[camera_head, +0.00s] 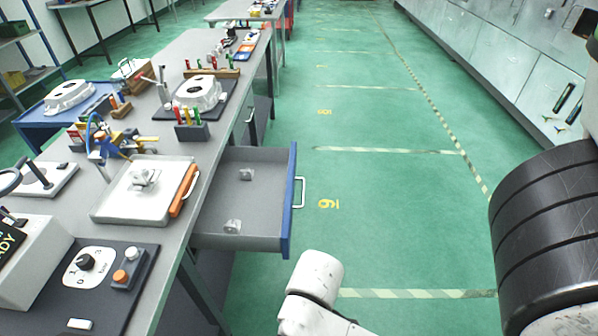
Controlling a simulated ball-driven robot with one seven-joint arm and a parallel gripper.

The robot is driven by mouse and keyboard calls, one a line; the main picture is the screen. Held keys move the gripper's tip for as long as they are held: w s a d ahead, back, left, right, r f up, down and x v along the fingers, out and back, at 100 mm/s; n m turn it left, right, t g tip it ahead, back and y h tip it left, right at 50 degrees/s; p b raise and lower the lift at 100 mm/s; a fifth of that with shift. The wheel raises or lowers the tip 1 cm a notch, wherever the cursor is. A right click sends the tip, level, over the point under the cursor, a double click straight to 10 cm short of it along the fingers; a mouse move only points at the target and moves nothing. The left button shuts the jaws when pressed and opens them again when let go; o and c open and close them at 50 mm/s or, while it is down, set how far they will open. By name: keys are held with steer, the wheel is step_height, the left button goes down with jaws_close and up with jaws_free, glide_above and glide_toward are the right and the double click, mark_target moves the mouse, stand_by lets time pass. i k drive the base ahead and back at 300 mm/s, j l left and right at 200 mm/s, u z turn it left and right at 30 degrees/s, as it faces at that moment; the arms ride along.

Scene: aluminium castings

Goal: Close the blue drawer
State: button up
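The blue drawer (289,206) is pulled out from under the grey workbench, toward the right. Its front panel is blue with a pale bar handle (300,192) on the outer side. Its grey inside shows two small metal pieces, one (246,174) near the back and one (232,227) near the front. A white part of my arm shows at the bottom centre, below and slightly right of the drawer front, apart from it. A dark ribbed part of my body fills the lower right. My gripper's fingers do not show.
Green floor with striped tape is clear right of the drawer. Grey cabinets (500,52) line the far right.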

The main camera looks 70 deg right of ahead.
mark_target(264, 206)
steer(key=k+l+z, duration=0.15)
steer(key=z, duration=0.3)
steer(key=k+l+z, duration=0.25)
steer(key=z, duration=0.25)
steer(key=i+j+z, duration=0.15)
steer(key=j+z, duration=0.1)
steer(key=j, duration=0.2)
steer(key=i, duration=0.05)
